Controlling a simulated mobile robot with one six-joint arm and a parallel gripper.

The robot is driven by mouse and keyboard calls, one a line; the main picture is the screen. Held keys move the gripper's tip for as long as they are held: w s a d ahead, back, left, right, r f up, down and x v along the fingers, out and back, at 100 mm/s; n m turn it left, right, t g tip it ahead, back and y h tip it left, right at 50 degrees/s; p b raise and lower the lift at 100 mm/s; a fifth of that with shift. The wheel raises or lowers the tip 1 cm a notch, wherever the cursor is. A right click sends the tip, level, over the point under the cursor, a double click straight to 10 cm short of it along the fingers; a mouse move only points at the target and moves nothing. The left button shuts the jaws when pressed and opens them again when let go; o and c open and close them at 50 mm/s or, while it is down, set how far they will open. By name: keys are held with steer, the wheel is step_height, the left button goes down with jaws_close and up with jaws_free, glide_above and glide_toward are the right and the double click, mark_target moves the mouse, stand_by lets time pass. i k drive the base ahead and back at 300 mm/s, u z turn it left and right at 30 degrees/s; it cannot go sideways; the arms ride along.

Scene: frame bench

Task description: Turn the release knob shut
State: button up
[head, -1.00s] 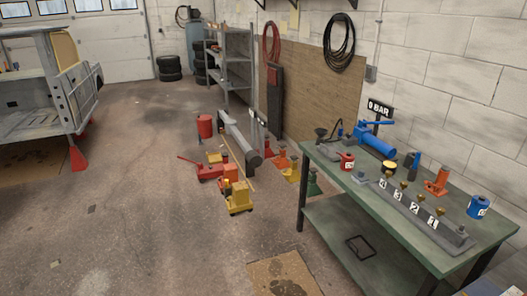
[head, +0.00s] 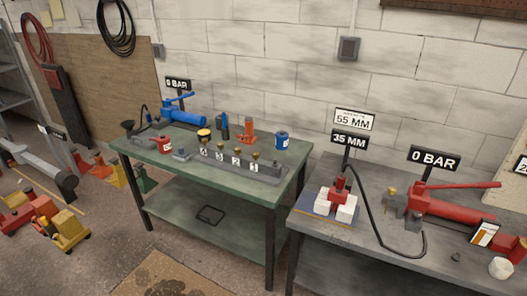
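A red hand pump (head: 435,208) with a long red lever lies on the grey bench at the right. A small brass knob (head: 391,193) shows at its left end; it may be the release knob, and whether it is open or shut cannot be told. A "0 BAR" sign (head: 435,159) stands behind the pump. A black hose (head: 373,215) runs from the pump side to a small red jack (head: 340,190) between white blocks. Several brass knobs also sit on a numbered grey manifold (head: 262,181) on the green bench. My gripper is not in view.
Signs reading 55 MM (head: 354,119) and 35 MM (head: 349,140) stand over the grey bench (head: 380,250). Red and yellow jacks crowd the floor at left.

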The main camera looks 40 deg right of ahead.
mark_target(416, 216)
steer(key=u, duration=0.7)
steer(key=k, duration=0.2)
steer(key=z, duration=3.9)
